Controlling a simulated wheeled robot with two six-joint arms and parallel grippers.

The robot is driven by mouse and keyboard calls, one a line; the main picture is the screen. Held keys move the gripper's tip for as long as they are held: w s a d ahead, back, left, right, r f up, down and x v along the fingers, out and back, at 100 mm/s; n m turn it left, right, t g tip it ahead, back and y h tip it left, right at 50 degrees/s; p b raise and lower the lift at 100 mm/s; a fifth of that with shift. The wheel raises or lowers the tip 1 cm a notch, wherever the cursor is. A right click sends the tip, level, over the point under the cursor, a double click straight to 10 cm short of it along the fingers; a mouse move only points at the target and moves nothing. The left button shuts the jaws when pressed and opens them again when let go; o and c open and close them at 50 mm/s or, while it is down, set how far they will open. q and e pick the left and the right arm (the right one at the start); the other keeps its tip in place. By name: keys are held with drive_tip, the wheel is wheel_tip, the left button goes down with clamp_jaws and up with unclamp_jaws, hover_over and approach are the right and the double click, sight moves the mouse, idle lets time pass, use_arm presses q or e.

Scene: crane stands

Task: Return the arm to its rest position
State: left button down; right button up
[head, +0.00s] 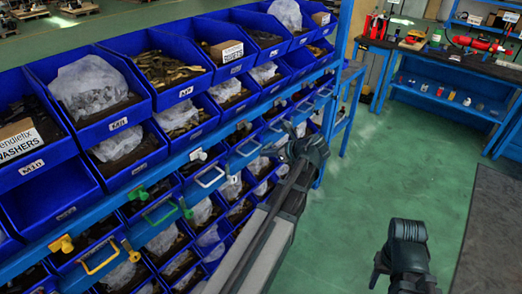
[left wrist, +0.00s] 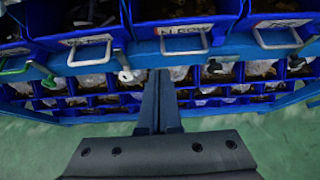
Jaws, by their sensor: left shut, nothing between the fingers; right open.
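My left arm (head: 262,235) reaches up from the bottom of the head view, alongside the bin rack. My left gripper (head: 285,152) is at its far end, close to the rack's front. In the left wrist view my left gripper's two fingers (left wrist: 159,100) lie together, shut and empty, pointing at the blue rail. My right arm (head: 408,232) stands at the lower right, over the floor and apart from the rack. My right gripper (head: 380,268) is small and dark beside it, open; its fingertips are hard to make out.
A blue rack (head: 190,158) of bins with bags and parts fills the left. Handles, such as a green one (head: 160,210) and a yellow one (head: 100,262), stick out from its rail. A workbench (head: 440,62) stands at the back right. Green floor (head: 370,180) is clear between.

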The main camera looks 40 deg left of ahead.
use_arm(q)
drive_tip(key=shift+d, duration=0.2)
drive_tip(key=s+d+f+n+h, duration=0.3)
drive_tip(key=s+d+n, duration=0.2)
drive_tip(key=d, duration=0.7)
drive_tip(key=s+d+f+n+h, duration=0.3)
drive_tip(key=s+d+n, duration=0.2)
drive_tip(key=d, duration=0.7)
drive_tip(key=s+d+f+n+g+h, duration=0.1)
drive_tip(key=s+d+f+n+h, duration=0.2)
drive_tip(key=d, duration=0.9)
drive_tip(key=s+n+h, duration=0.1)
drive_tip(key=s+n, duration=0.1)
drive_tip(key=s, duration=0.1)
drive_tip(key=shift+s+d+f, duration=0.15)
drive_tip(key=shift+d+f, duration=0.15)
drive_tip(key=shift+d, duration=0.05)
